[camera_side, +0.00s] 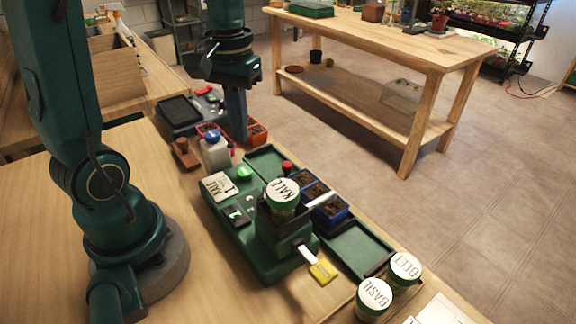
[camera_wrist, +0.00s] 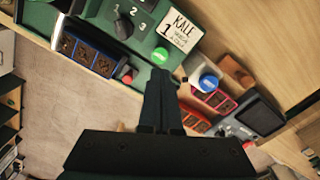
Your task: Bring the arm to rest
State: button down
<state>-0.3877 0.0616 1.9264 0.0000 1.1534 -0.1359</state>
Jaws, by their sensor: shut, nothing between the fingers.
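My gripper (camera_side: 238,138) points down with its fingers together and nothing between them. In the side view it hangs in front of the orange seed trays and beside the blue-capped bottle (camera_side: 215,153); I cannot tell its exact height. In the wrist view my gripper (camera_wrist: 161,75) shows as dark fingers side by side. The green seeder machine (camera_side: 262,262) stands nearer the side camera, apart from my gripper. A jar labelled KALE (camera_side: 283,197) sits on top of it.
A blue tray (camera_side: 326,211) of soil cells sits beside the seeder. Jars labelled BASIL (camera_side: 374,298) and BEET (camera_side: 403,270) stand at the near end. A black device (camera_side: 179,113) and a brown wooden block (camera_side: 185,153) lie near the bottle. Bare bench (camera_side: 190,215) lies left of the seeder.

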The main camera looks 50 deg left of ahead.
jog(key=s+d+r+m+t, duration=0.2)
jog(key=s+d+m+t, duration=0.3)
jog(key=d, duration=0.3)
jog(key=shift+s+d+r+m+t, duration=0.3)
jog(key=shift+s+d+r+m, duration=0.15)
jog(key=shift+s, duration=0.25)
jog(key=shift+a, duration=0.1)
jog(key=shift+f, duration=0.1)
